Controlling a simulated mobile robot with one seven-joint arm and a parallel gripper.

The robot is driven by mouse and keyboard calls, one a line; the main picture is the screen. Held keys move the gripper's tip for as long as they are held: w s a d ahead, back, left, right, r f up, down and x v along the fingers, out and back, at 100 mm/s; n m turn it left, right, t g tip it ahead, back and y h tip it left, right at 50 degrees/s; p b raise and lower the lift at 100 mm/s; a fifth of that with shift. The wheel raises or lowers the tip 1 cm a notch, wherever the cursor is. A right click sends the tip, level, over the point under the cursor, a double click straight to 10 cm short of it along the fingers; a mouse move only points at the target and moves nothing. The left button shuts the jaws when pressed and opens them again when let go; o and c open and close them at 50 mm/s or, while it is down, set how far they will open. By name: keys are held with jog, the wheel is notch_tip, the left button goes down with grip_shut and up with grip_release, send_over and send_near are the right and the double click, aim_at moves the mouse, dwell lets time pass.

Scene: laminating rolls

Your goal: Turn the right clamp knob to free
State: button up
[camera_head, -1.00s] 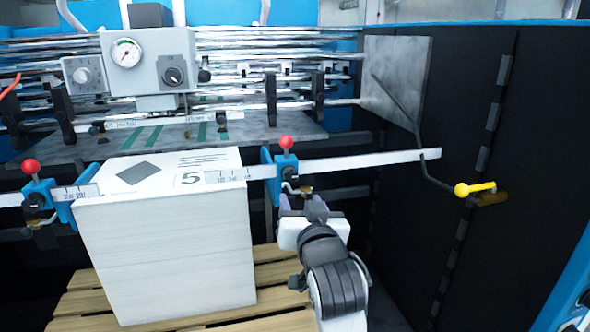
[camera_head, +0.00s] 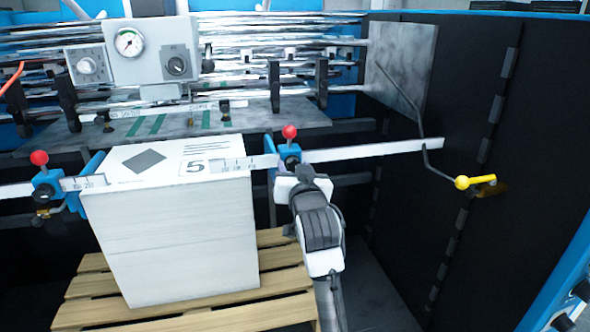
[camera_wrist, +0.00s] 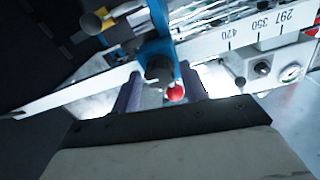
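The right clamp is a blue block (camera_head: 287,152) on the scale bar, topped by a red ball (camera_head: 289,131). The wrist view shows its dark knob (camera_wrist: 159,67) between my fingers, with the red ball (camera_wrist: 176,93) just below it in the picture. My gripper (camera_wrist: 160,74) is open, one finger to each side of the knob; I cannot tell whether either finger touches it. In the head view my gripper (camera_head: 298,174) is right at the clamp's front and mostly hides the knob.
A white paper stack (camera_head: 170,235) on a wooden pallet (camera_head: 285,283) stands left of my arm. The left clamp (camera_head: 45,184) has its own red ball. A yellow-handled lever (camera_head: 463,183) sits right, before the dark wall panel (camera_head: 500,130).

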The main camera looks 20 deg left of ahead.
jog(key=c, duration=0.8)
jog(key=shift+o, duration=0.2)
jog(key=shift+n, duration=0.4)
jog(key=n+b, duration=0.2)
jog(key=n, duration=0.2)
jog(key=shift+f+b, duration=0.15)
jog(key=shift+b, duration=0.25)
jog(key=n+b, duration=0.2)
jog(key=n, duration=0.2)
jog(key=shift+n+y+b, duration=0.3)
jog(key=n+b, duration=0.4)
jog(key=n, duration=0.5)
jog(key=shift+d+y+b, duration=0.1)
jog(key=shift+y+b, duration=0.2)
